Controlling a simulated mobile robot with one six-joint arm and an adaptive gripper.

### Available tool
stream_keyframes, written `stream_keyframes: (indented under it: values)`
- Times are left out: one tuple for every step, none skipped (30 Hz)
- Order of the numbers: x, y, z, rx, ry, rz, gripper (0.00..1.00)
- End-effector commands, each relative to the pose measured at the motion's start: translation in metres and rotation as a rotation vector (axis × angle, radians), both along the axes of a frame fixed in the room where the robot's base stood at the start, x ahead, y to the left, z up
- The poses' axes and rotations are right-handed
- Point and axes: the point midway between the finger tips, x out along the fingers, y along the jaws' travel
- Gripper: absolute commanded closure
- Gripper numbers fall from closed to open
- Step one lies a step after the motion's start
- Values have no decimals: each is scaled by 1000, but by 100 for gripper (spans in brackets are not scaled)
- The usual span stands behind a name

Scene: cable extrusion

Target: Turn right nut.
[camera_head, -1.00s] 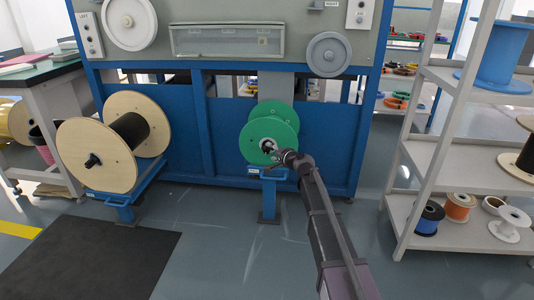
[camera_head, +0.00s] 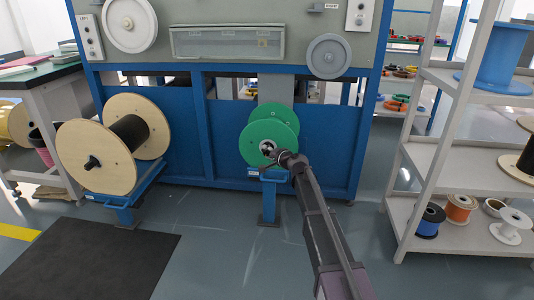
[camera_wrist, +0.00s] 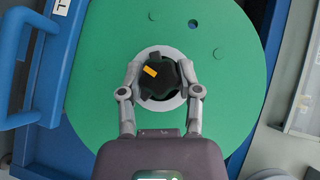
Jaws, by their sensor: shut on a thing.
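The right nut (camera_wrist: 158,78) is a dark lobed knob with an orange mark, at the centre of the green spool (camera_wrist: 105,100) in the wrist view. My gripper (camera_wrist: 158,75) is shut on the nut, one finger on each side of it. In the head view the green spool (camera_head: 258,138) sits on a blue stand (camera_head: 268,195), and my gripper (camera_head: 270,152) reaches its hub from the lower right. There the nut is mostly hidden by my gripper.
A wooden spool (camera_head: 88,155) with black cable stands at the left. A blue machine frame (camera_head: 225,120) rises behind the green spool. A grey shelf (camera_head: 455,165) with small spools is at the right. The floor in front has a dark mat (camera_head: 90,260).

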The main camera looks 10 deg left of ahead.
Motion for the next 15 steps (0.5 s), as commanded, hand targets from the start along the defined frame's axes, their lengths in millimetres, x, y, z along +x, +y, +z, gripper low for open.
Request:
stream_keyframes:
  values:
    - [1,0,0,1,1,0,100]
    - [1,0,0,1,1,0,100]
    - [1,0,0,1,0,0,100]
    - [1,0,0,4,1,0,100]
    - [1,0,-1,6,0,0,100]
    - [1,0,-1,13,0,0,100]
    - [1,0,-1,21,0,0,100]
    - [1,0,-1,28,0,0,100]
    - [1,0,-2,40,-1,0,100]
    - [1,0,-2,51,0,0,100]
    - [1,0,-2,62,-1,0,100]
    - [1,0,-2,79,-1,-1,100]
    - [1,1,-2,89,0,-1,100]
    - [1,0,-2,100,-1,-1,100]
    - [1,0,-1,112,-2,-1,100]
